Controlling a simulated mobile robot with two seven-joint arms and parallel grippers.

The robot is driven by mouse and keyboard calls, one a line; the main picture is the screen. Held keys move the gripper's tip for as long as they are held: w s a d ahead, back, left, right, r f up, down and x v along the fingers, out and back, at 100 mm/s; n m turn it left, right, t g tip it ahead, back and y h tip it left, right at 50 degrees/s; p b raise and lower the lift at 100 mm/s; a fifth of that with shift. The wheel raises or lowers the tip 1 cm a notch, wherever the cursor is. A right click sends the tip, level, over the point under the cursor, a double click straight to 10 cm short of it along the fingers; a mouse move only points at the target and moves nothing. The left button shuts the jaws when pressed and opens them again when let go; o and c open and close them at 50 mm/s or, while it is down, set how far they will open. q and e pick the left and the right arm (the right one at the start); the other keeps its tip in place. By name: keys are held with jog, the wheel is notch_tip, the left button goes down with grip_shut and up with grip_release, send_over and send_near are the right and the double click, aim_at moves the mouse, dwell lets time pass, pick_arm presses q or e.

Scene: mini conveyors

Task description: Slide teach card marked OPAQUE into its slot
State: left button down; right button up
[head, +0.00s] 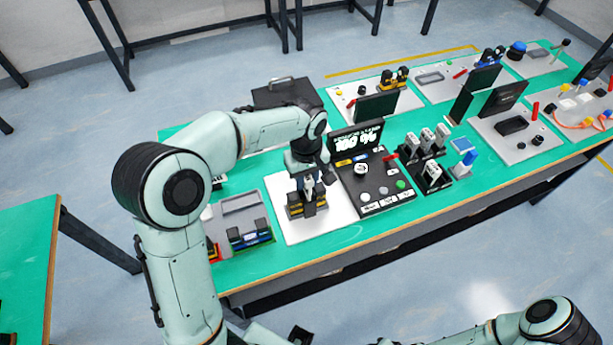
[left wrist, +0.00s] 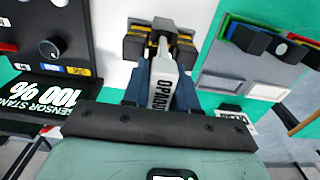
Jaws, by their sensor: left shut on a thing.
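My left gripper (head: 308,190) reaches down over the white plate (head: 330,224) on the green table. In the left wrist view its dark blue fingers (left wrist: 161,88) are shut on a white card marked OPAQUE (left wrist: 161,93). The card's far end is at a black and yellow fork-shaped block (left wrist: 160,42), which stands on the white plate; the block also shows in the head view (head: 308,208). The card lies between the block's two sides as seen here, but how deep it sits I cannot tell.
A black sensor panel (head: 373,200) with a knob, buttons and a display reading 100 % stands right beside the plate. A grey tray (head: 240,205) with colored holders is at left. Several small black-and-grey units (head: 425,145) stand farther right. The table's front edge is close.

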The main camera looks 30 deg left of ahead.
pick_arm(q)
jog(key=shift+f+b, duration=0.8)
jog(key=shift+f, duration=0.75)
jog(key=c, duration=0.8)
grip_release()
pick_arm(e)
jog(key=shift+s+f, duration=0.3)
jog(key=shift+f, duration=0.25)
jog(key=shift+s+f, duration=0.3)
jog(key=shift+f, duration=0.2)
pick_arm(q)
jog(key=shift+r, duration=0.1)
notch_tip(320, 180, up, 13)
jog(key=shift+r+p, duration=0.15)
jog(key=shift+p, duration=0.75)
pick_arm(e)
jog(key=shift+w+r, duration=0.35)
jog(key=shift+r, duration=0.2)
jog(key=shift+w+r, duration=0.35)
jog(key=shift+r, duration=0.2)
jog(key=shift+s, duration=0.1)
